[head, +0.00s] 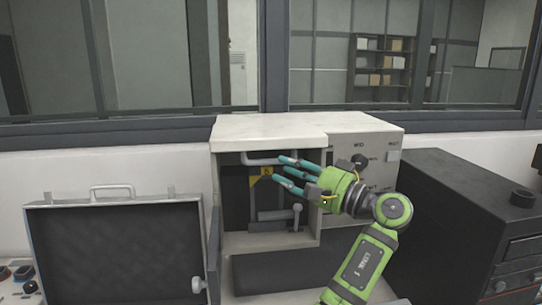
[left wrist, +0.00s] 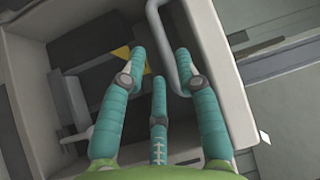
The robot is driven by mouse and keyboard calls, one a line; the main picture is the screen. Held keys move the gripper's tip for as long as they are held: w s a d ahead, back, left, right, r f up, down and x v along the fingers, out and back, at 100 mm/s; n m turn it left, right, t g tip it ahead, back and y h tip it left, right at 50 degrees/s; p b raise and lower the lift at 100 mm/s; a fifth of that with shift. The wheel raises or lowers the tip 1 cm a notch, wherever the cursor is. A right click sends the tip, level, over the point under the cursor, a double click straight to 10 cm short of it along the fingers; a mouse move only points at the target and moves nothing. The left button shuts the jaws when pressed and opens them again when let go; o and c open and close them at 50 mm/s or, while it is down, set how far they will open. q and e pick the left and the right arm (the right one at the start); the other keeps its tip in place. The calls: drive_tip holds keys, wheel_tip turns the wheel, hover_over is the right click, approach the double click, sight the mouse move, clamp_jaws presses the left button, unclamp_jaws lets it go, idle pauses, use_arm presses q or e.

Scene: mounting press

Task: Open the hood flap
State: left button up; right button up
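The mounting press (head: 268,128) is a pale cabinet with an open-fronted bay. A grey bar handle (head: 262,161) runs along the top of the bay; it also shows in the left wrist view (left wrist: 160,30), fixed to a pale panel (left wrist: 212,60). I cannot tell how far the hood flap is raised. My left gripper (head: 285,172), green with teal fingers, is in front of the bay's upper right part. Its fingers (left wrist: 160,75) are spread. The handle's end lies close to the right finger in the wrist view; contact is unclear. My right gripper is not in view.
Inside the bay are a yellow label (head: 266,171) and a lever with a round knob (head: 297,208). A control panel (head: 372,150) with knobs is right of the bay. A dark framed panel with a handle (head: 110,245) stands left, a dark cabinet (head: 455,215) right.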

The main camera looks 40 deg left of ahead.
sight(268, 163)
use_arm(q)
drive_tip(key=a, duration=0.1)
drive_tip(key=s+a+p, duration=0.1)
drive_tip(key=a, duration=0.1)
drive_tip(key=a+r+p, duration=0.1)
drive_tip(key=shift+s+a, duration=0.15)
drive_tip(key=shift+a, duration=0.5)
drive_tip(key=shift+f, duration=0.15)
clamp_jaws()
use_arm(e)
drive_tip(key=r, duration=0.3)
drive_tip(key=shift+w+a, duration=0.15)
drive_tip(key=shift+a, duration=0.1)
